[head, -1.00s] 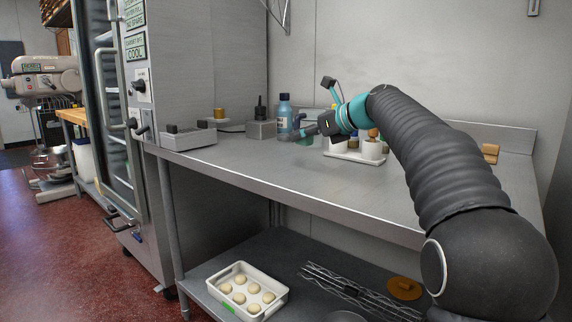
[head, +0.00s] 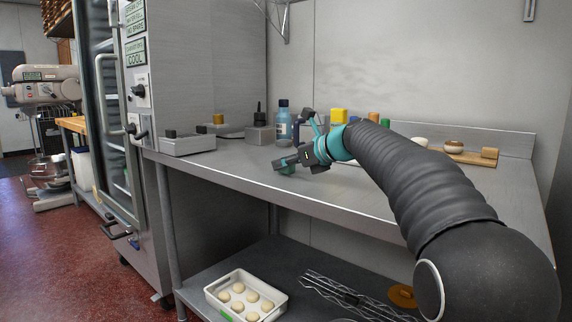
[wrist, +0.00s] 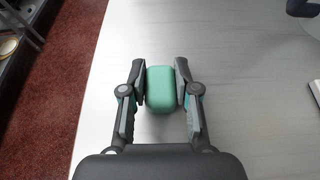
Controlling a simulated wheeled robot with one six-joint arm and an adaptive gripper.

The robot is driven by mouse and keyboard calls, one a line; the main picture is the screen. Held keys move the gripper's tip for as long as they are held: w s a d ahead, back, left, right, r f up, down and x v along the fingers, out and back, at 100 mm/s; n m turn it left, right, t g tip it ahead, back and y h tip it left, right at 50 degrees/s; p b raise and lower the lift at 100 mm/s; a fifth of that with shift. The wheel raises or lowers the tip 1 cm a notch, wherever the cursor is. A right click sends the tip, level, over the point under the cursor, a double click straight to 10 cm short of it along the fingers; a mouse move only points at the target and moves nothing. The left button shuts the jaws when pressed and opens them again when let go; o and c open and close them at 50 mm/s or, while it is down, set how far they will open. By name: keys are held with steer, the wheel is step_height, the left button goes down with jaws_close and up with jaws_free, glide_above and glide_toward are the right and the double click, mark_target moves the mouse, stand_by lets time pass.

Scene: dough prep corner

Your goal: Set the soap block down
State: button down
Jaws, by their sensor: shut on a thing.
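The soap block is a rounded green block (wrist: 160,90), seen between the two finger pads in the wrist view. My gripper (wrist: 160,84) is shut on it, one pad against each side. In the head view my gripper (head: 284,165) is low over the steel table (head: 230,168), near its front edge, with a bit of the green block (head: 288,170) showing beneath the fingers. I cannot tell whether the block touches the tabletop.
A blue bottle (head: 283,124) stands behind my gripper. Grey boxes (head: 188,143) stand at the table's left end. A wooden board (head: 470,156) with a bowl is at the back right. The tabletop left of my gripper is clear. A tray of dough balls (head: 246,296) is on the lower shelf.

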steer(key=shift+f, duration=0.15)
steer(key=c, duration=1.2)
jaws_free()
steer(key=o, duration=0.3)
steer(key=shift+o, duration=0.2)
